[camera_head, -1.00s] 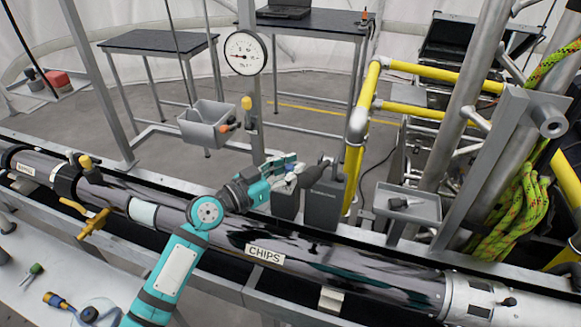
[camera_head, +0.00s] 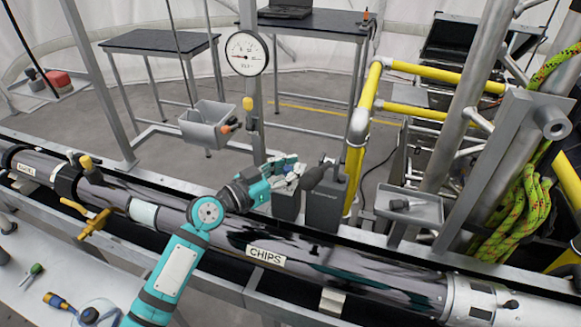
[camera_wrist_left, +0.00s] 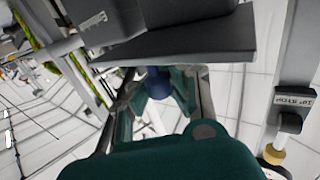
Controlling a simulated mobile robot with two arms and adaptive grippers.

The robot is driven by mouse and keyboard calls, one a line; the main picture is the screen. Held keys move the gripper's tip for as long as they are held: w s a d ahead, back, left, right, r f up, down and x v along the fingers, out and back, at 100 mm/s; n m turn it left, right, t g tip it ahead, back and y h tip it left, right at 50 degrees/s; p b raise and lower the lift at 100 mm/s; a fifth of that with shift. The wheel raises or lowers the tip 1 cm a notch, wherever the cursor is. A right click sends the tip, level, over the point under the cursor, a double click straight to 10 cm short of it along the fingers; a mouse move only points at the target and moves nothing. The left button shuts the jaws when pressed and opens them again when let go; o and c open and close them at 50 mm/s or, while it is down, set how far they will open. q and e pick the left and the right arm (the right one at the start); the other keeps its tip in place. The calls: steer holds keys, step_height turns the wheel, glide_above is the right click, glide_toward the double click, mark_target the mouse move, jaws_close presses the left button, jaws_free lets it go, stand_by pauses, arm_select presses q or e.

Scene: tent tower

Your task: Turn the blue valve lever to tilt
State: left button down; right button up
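My left gripper (camera_head: 289,169) reaches over the long dark pipe (camera_head: 215,238) in the head view. Its fingertips are close to a dark handle-like part (camera_head: 315,175) by a dark grey box (camera_head: 327,203). In the left wrist view my left gripper's teal fingers (camera_wrist_left: 160,95) stand apart. A blue rounded piece (camera_wrist_left: 158,82) shows between them, below a grey ledge. It may be the blue valve lever; most of it is hidden, and I cannot tell whether the fingers touch it. No blue lever is clear in the head view. My right gripper is not in view.
A round gauge (camera_head: 246,53) stands on a post behind the arm. A grey bin (camera_head: 207,123) hangs left of it. A yellow pipe (camera_head: 359,140) and a small grey tray (camera_head: 409,205) are to the right. A yellow lever (camera_head: 92,222) sits on the pipe's left part.

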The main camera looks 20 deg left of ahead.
arm_select(q)
steer(key=shift+s+d+f, duration=0.15)
steer(key=shift+d+f, duration=0.15)
stand_by(0.4)
steer(key=c, duration=1.9)
jaws_free()
steer(key=o, duration=0.7)
steer(key=shift+s+r, duration=0.15)
steer(key=shift+r, duration=0.1)
steer(key=shift+o, duration=0.2)
steer(key=shift+a, duration=0.1)
steer(key=shift+a, duration=0.15)
steer(key=v, duration=1.1)
steer(key=shift+s, duration=0.3)
steer(key=shift+a, duration=0.15)
